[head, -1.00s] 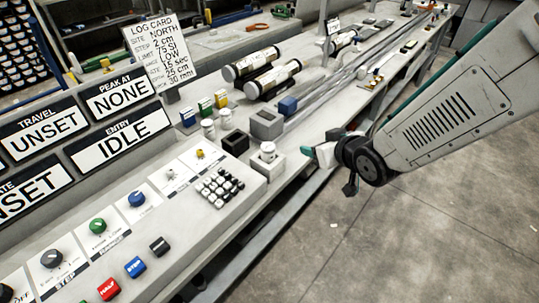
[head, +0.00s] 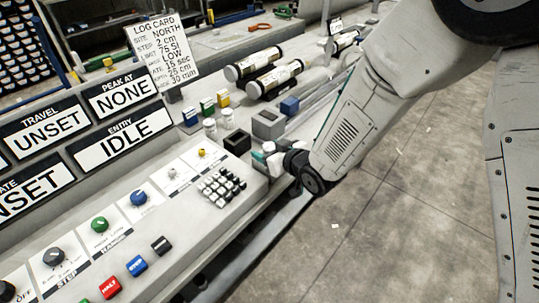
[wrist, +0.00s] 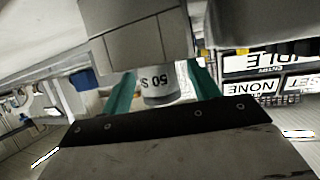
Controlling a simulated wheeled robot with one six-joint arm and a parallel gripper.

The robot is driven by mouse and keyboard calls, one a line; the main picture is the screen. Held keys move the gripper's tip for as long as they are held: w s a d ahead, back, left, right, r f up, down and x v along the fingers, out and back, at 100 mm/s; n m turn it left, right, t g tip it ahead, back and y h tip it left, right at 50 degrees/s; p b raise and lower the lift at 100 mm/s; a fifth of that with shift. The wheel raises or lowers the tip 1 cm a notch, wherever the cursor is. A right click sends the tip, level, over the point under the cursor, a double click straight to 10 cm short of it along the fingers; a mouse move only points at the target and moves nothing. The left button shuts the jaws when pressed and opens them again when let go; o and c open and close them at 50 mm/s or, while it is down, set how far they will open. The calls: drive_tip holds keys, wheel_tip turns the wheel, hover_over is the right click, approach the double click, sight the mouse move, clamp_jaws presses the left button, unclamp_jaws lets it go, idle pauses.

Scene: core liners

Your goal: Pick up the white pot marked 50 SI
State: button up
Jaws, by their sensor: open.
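The white pot marked 50 S, its last letter cut off (wrist: 158,84), shows upside down in the wrist view, between the two green fingers of my gripper (wrist: 162,88). A gap shows on each side of it, so the fingers look apart from it. In the head view the pot (head: 268,147) stands on a pale block at the console's edge, partly hidden by my gripper (head: 267,158). The gripper is open and has come in from the right at the pot's height.
Two other white pots (head: 210,127) stand to the left, near a black open box (head: 237,142) and a grey block (head: 268,123). A keypad (head: 222,186) lies just left of my gripper. Open floor is to the right.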

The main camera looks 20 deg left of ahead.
drive_tip(key=c, duration=1.2)
drive_tip(key=shift+r, duration=0.1)
